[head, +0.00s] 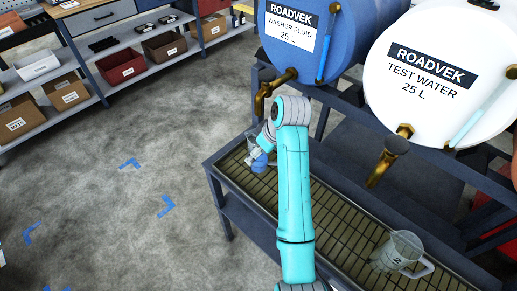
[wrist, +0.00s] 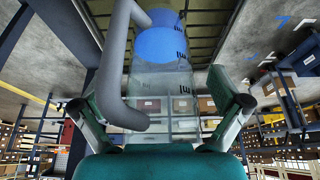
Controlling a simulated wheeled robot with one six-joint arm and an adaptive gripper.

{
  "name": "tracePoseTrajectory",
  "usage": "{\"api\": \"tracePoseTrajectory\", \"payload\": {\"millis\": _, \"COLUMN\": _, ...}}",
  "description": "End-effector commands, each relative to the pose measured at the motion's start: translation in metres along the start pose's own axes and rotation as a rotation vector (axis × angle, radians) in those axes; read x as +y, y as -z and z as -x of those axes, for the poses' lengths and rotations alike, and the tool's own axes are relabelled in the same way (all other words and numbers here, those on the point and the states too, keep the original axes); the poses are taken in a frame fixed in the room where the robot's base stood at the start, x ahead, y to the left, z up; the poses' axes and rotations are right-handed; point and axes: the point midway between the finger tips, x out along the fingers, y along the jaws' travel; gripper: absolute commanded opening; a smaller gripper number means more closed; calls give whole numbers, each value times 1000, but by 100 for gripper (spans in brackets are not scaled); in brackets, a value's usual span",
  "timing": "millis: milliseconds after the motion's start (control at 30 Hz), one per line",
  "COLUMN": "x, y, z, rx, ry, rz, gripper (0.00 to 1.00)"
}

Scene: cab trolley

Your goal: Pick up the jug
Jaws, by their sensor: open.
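A clear jug with blue liquid (head: 262,166) stands on the grated drip tray (head: 340,222) at its far left end, below the washer fluid tap. My gripper (head: 256,153) is at this jug and partly covers it. In the wrist view the jug (wrist: 165,75) shows upside down between the open fingers of my gripper (wrist: 160,108). Its grey handle (wrist: 116,70) is on the left, near the left finger. A gap shows between the jug and the right finger. A second clear jug (head: 398,252), which looks empty, stands at the tray's near right end.
A blue washer fluid drum (head: 290,58) with a brass tap (head: 275,88) and a white test water drum (head: 425,100) with its tap (head: 390,160) sit behind the tray. Shelves with bins (head: 120,65) stand at the upper left.

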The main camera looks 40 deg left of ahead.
Motion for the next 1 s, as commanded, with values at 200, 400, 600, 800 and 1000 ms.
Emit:
{"api": "tracePoseTrajectory", "payload": {"millis": 200, "x": 0, "y": 0, "z": -1, "rx": 0, "ry": 0, "rz": 0, "gripper": 96}}
{"api": "tracePoseTrajectory", "payload": {"millis": 400, "x": 0, "y": 0, "z": 0, "rx": 0, "ry": 0, "rz": 0, "gripper": 46}}
{"api": "tracePoseTrajectory", "payload": {"millis": 600, "x": 0, "y": 0, "z": 0, "rx": 1, "ry": 0, "rz": 0, "gripper": 25}}
{"api": "tracePoseTrajectory", "payload": {"millis": 800, "x": 0, "y": 0, "z": 0, "rx": 0, "ry": 0, "rz": 0, "gripper": 24}}
{"api": "tracePoseTrajectory", "payload": {"millis": 1000, "x": 2, "y": 4, "z": 4, "rx": 1, "ry": -1, "rz": -1, "gripper": 24}}
